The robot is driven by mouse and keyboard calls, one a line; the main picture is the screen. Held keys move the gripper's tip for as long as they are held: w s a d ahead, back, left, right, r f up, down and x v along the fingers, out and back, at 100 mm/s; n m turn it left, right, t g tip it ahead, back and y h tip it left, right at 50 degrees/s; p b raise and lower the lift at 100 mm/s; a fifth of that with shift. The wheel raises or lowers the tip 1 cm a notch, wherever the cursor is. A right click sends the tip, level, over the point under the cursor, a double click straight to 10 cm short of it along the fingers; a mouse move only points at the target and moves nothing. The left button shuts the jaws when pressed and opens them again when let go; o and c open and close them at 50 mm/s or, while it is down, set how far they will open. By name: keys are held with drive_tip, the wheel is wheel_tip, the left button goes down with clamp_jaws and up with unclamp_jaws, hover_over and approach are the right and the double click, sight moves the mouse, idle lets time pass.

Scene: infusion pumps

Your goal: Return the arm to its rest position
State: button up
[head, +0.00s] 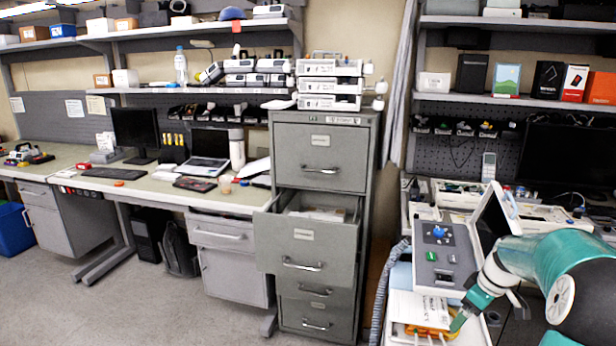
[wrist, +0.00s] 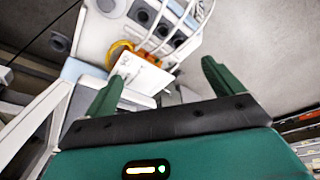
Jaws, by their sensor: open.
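My arm (head: 560,262) reaches in from the right in the head view, teal and white, bent down to the left. My gripper (head: 459,322) is low at the right of the head view, by a white machine with a grey control panel (head: 440,252). In the wrist view my gripper (wrist: 160,90) has two dark green fingers spread wide apart. Nothing is held between them. Beyond the fingers are a white box-like part (wrist: 145,72), a yellow-orange coil (wrist: 117,52) and several white cables (wrist: 185,25).
A grey filing cabinet (head: 320,150) stands in the middle with one drawer (head: 308,240) pulled out. Infusion pumps (head: 330,85) are stacked on it. Open floor (head: 120,300) lies at the front left.

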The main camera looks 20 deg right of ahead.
drive_tip(key=s+a+r+m+h, duration=0.1)
drive_tip(key=a+r, duration=0.4)
drive_tip(key=a, duration=0.7)
drive_tip(key=s+a+r+m+h, duration=0.1)
drive_tip(key=a+r, duration=0.5)
drive_tip(key=a, duration=0.6)
drive_tip(key=s+a+m+t+y, duration=0.1)
drive_tip(key=s+a+m+t, duration=0.1)
drive_tip(key=s+a, duration=1)
drive_tip(key=shift+s+a+r+t, duration=0.4)
drive_tip(key=shift+a+r, duration=0.05)
drive_tip(key=shift+a, duration=0.6)
